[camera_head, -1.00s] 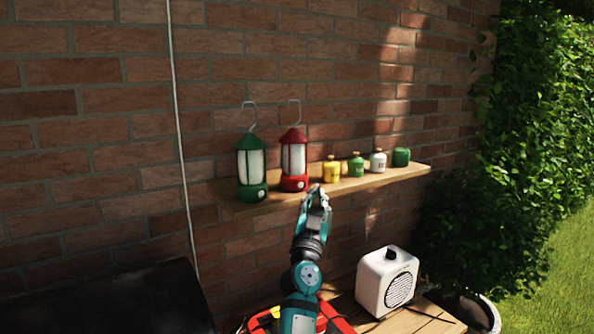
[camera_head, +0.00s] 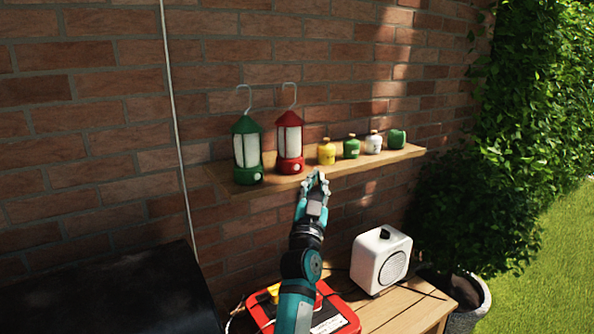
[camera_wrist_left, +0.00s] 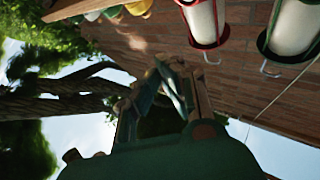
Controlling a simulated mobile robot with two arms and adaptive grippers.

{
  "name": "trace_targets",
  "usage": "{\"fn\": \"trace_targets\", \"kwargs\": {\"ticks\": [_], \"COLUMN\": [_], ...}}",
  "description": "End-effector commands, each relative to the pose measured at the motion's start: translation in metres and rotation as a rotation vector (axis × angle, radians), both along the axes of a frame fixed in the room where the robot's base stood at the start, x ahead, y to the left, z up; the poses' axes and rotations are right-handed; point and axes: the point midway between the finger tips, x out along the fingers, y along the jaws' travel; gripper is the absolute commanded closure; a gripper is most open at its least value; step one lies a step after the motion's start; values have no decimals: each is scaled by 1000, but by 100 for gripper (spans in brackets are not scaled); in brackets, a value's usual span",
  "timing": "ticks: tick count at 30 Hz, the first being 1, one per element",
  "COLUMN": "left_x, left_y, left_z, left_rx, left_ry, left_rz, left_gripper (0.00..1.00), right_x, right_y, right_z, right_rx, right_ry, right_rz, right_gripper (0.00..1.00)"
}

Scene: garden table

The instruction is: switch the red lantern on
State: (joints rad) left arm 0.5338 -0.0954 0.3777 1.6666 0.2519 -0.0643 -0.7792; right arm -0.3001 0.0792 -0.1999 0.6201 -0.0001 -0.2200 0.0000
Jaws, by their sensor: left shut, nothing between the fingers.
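The red lantern (camera_head: 290,142) stands upright on a wooden wall shelf (camera_head: 330,172), with a wire hook on top and a small pale knob low on its front. I see no clear glow in its white panels. My left gripper (camera_head: 316,179) is shut and empty at the shelf's front edge, below and right of the knob, apart from the lantern. In the left wrist view the scene is turned over: the red lantern (camera_wrist_left: 204,18) hangs at the top and the shut fingers (camera_wrist_left: 165,78) are near the middle. My right gripper is out of view.
A green lantern (camera_head: 248,150) stands close left of the red one. A yellow bottle (camera_head: 327,152) and several small containers stand to the right. Below are a white radio (camera_head: 380,259) and a red case (camera_head: 335,318) on a wooden table. A brick wall backs the shelf.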

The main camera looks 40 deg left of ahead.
Motion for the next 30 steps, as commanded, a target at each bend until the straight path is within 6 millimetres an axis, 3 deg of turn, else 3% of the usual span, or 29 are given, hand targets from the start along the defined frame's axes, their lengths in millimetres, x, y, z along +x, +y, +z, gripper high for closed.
{"fn": "trace_targets", "kwargs": {"ticks": [9, 15, 30], "left_x": [21, 31, 34], "left_y": [42, 58, 65], "left_z": [-2, 0, 1], "left_rx": [2, 2, 0], "left_ry": [-2, -2, -2], "left_rz": [4, 2, 2], "left_gripper": [100, 100, 100], "right_x": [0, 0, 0], "right_y": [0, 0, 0], "right_z": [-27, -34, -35], "right_rx": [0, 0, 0], "right_ry": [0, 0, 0], "right_rz": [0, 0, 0], "right_gripper": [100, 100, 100]}}
